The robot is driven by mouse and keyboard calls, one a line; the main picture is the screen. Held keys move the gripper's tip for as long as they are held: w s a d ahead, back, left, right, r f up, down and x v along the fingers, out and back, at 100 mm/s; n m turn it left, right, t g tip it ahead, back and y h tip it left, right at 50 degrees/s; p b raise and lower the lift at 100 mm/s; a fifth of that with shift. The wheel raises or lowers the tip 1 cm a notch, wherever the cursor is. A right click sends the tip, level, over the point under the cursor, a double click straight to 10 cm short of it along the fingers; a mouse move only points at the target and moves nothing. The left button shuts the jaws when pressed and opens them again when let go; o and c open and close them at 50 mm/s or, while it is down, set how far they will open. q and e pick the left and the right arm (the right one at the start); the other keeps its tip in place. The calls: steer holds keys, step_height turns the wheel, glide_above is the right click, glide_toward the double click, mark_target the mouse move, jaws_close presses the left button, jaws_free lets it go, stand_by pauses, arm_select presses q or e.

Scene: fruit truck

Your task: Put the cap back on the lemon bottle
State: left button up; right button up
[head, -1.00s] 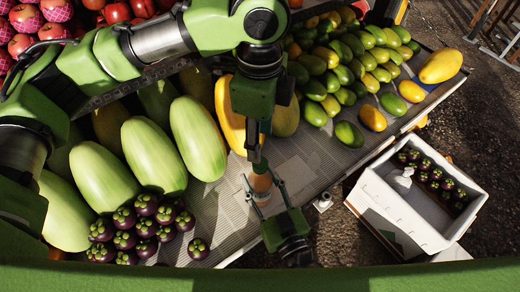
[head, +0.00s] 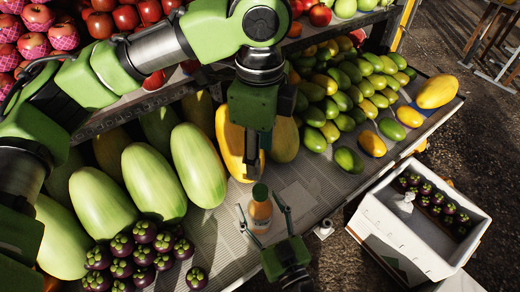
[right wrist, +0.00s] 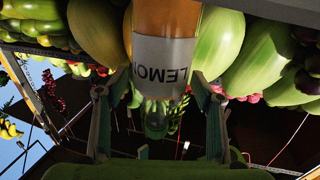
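The lemon bottle (head: 261,212), orange with a white label, stands upright on the grey display surface. A green cap (head: 260,191) sits at its top; I cannot tell how tightly. The bottle's label, reading LEMON upside down, fills the top middle of the right wrist view (right wrist: 162,62). My right gripper (head: 263,208) is open, with one finger on each side of the bottle and gaps showing in the head view. My left gripper (head: 253,172) points down just above and behind the cap, apart from it. Its finger spacing is hidden by the viewing angle.
Large green melons (head: 152,183) and mangosteens (head: 143,232) lie left of the bottle. Mangoes (head: 345,80) fill the back right. A white crate (head: 395,235) of mangosteens stands at the right. The surface right of the bottle is mostly clear.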

steer(key=v, duration=1.2)
steer(key=shift+d, duration=0.1)
